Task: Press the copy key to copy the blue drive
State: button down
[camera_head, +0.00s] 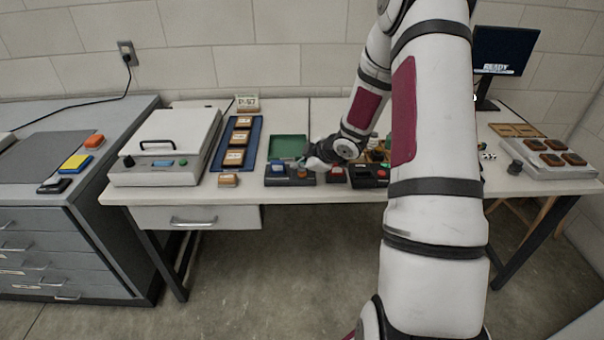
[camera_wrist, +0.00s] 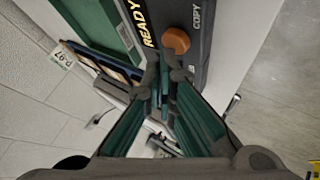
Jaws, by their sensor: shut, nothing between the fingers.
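The copy station (camera_head: 290,180) is a dark box on the table with a green panel (camera_head: 287,147) behind it. The orange round copy key (camera_wrist: 176,40) shows in the wrist view, next to the word COPY and a yellow READY display (camera_wrist: 143,22). My gripper (camera_head: 313,163) is over the right part of the station. In the wrist view my gripper (camera_wrist: 162,65) is shut and empty, its tips close beside the key. Whether they touch it, I cannot tell.
A blue tray of labelled blocks (camera_head: 252,150) and a white lidded machine (camera_head: 168,150) stand left of the station. A monitor (camera_head: 503,50) reads READY. The table's front edge is close to the station.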

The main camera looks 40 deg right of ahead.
aim_at(301, 174)
jog(key=shift+f, duration=0.45)
dwell(0.7)
jog(key=shift+r, duration=0.15)
jog(key=shift+r+p, duration=0.7)
jog(key=shift+r, duration=0.05)
notch_tip(301, 174, up, 5)
jog(key=p, duration=0.5)
dwell(0.4)
dwell(0.7)
